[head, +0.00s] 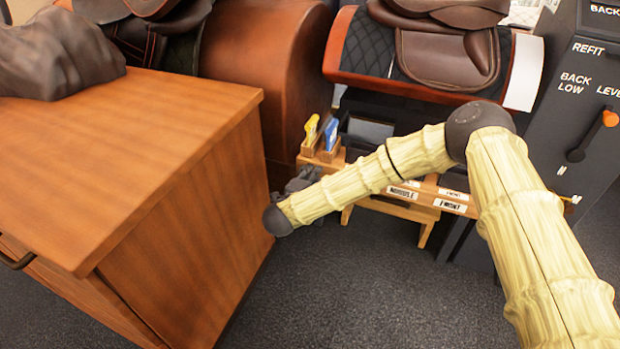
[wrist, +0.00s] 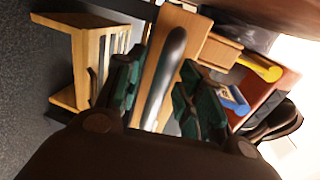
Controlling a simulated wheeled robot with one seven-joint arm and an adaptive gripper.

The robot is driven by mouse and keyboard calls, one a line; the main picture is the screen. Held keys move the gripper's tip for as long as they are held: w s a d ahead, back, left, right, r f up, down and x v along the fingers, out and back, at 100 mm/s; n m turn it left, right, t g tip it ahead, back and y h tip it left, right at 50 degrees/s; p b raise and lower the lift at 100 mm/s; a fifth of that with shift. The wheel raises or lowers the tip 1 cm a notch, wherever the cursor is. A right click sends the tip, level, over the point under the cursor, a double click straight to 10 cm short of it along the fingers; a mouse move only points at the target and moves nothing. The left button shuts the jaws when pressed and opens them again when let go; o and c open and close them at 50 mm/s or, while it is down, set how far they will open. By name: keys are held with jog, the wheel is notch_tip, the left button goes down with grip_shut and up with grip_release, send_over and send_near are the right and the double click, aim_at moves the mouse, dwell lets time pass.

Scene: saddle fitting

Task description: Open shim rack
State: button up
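The shim rack (head: 408,196) is a low wooden unit with white labels on its front, partly hidden behind my arm in the head view. In the wrist view its wooden face (wrist: 190,27) carries a long dark bar handle (wrist: 167,72). My gripper (wrist: 160,86) has two dark fingers with green pads, spread apart on either side of the handle. I see a gap between each pad and the handle, but cannot tell how deep the handle sits between them. In the head view my gripper (head: 303,179) is small and dark, at the rack's left end.
A wooden cabinet (head: 180,215) stands close on the left of my gripper. Yellow (head: 311,130) and blue (head: 331,133) items sit in small wooden holders above the rack. Saddles on stands are behind, and a dark lever panel (head: 575,130) is at right. Carpet in front is clear.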

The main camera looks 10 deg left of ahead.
jog(key=v, duration=1.2)
jog(key=shift+a, duration=0.1)
